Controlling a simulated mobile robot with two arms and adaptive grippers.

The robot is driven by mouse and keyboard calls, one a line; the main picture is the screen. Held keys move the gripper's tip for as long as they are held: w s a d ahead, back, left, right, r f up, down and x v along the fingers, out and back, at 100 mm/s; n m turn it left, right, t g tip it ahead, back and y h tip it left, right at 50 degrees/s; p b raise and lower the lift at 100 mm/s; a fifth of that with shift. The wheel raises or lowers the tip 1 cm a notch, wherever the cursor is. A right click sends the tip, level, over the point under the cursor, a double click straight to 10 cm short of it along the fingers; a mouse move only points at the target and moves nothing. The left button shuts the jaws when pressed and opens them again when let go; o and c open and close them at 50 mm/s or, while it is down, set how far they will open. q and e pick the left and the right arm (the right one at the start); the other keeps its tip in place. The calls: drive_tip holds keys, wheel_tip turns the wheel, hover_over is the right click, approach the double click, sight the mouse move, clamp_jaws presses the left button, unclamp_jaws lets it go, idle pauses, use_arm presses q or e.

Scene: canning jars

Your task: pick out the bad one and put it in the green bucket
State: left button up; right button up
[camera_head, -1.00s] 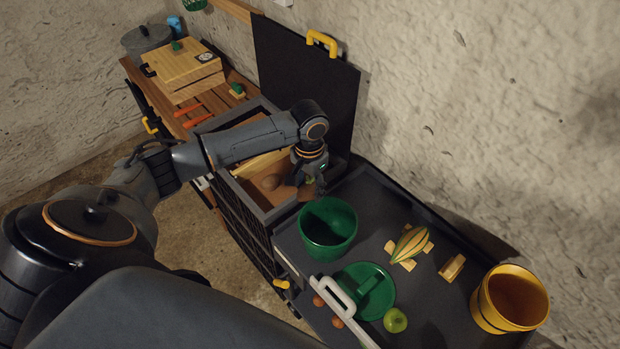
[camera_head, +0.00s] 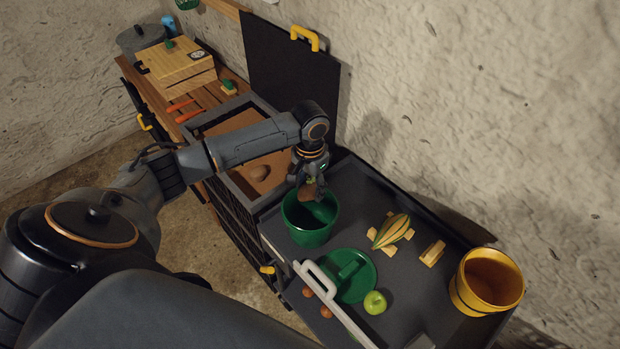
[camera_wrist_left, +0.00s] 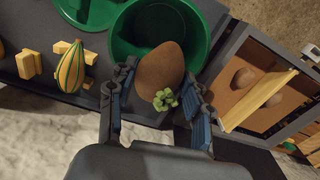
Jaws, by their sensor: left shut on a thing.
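My left gripper (camera_head: 311,182) is shut on a brown potato (camera_wrist_left: 160,70) with a green sprouting tuft (camera_wrist_left: 165,99) on it. The potato also shows in the head view (camera_head: 308,193), at the fingertips. It is held above the back rim of the green bucket (camera_head: 304,233), which is open at the top. In the left wrist view the bucket (camera_wrist_left: 197,22) lies just beyond the potato. Another brown potato (camera_head: 260,172) lies in the open wooden bin (camera_head: 224,124); the wrist view shows two there. My right gripper is not in view.
A striped gourd (camera_head: 391,232) on a yellow stand, a yellow block (camera_head: 432,253) and a yellow bucket (camera_head: 487,281) stand to the right.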

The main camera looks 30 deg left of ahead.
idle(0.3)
use_arm(q)
drive_tip(key=shift+f+b, duration=0.5)
drive_tip(key=shift+f, duration=2.05)
drive_tip(key=b, duration=0.3)
hover_over(310, 229)
drive_tip(key=shift+f, duration=2.3)
drive_tip(key=shift+f+b, duration=0.55)
drive_tip(key=shift+f, duration=1)
drive_tip(key=shift+f+b, duration=0.65)
drive_tip(key=shift+f, duration=0.4)
drive_tip(key=shift+f+b, duration=1)
drive_tip(key=shift+f, duration=0.7)
